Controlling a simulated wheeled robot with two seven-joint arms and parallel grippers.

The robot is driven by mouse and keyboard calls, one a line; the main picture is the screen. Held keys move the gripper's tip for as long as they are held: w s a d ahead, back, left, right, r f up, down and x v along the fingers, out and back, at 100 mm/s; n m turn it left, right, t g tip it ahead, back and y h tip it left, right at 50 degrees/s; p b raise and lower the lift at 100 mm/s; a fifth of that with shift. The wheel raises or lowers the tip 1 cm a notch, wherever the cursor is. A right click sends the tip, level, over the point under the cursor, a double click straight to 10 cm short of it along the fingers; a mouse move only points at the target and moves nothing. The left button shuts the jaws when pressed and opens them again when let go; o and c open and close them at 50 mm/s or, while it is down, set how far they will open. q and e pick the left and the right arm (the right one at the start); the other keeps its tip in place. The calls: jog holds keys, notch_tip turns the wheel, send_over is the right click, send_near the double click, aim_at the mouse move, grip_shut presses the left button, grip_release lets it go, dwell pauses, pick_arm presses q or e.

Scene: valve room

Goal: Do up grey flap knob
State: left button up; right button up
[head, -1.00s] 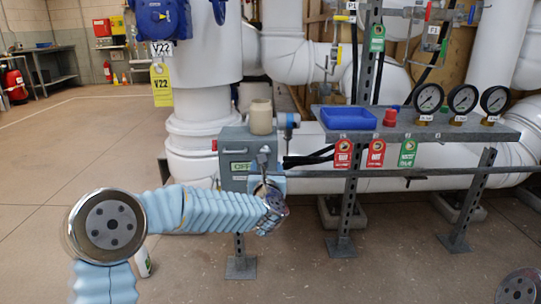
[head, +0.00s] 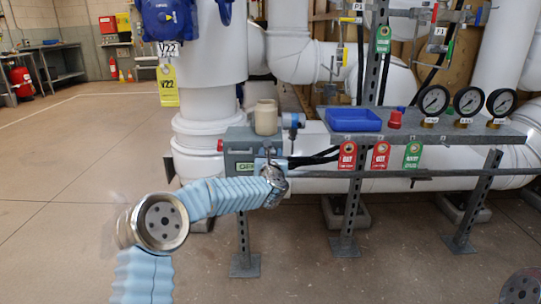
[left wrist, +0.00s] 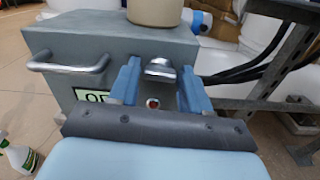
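The grey box (head: 240,140) stands in front of the white pipes, with a green-edged label on its front. In the left wrist view the grey flap face (left wrist: 75,50) carries a metal bar handle (left wrist: 68,66) at left and a rounded metal knob (left wrist: 160,70) near the right. My left gripper (left wrist: 159,84) is open, one blue finger on each side of the knob, with visible gaps. In the head view my left gripper (head: 272,166) is at the box's front right and hides part of it. My right gripper is not in view.
A beige jar (head: 265,117) stands on the box. Right of it is a grey shelf (head: 470,135) with a blue tray (head: 352,119), a red knob-shaped piece (head: 395,119) and three gauges. Black hoses (left wrist: 245,70) run right of the knob. A white bottle (left wrist: 18,157) stands on the floor.

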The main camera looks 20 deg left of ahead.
pick_arm(q)
jog(key=c, duration=0.7)
jog(key=shift+o, duration=0.2)
jog(key=shift+m, duration=0.3)
jog(key=m, duration=1.6)
jog(key=shift+m, duration=0.4)
jog(key=o, duration=1)
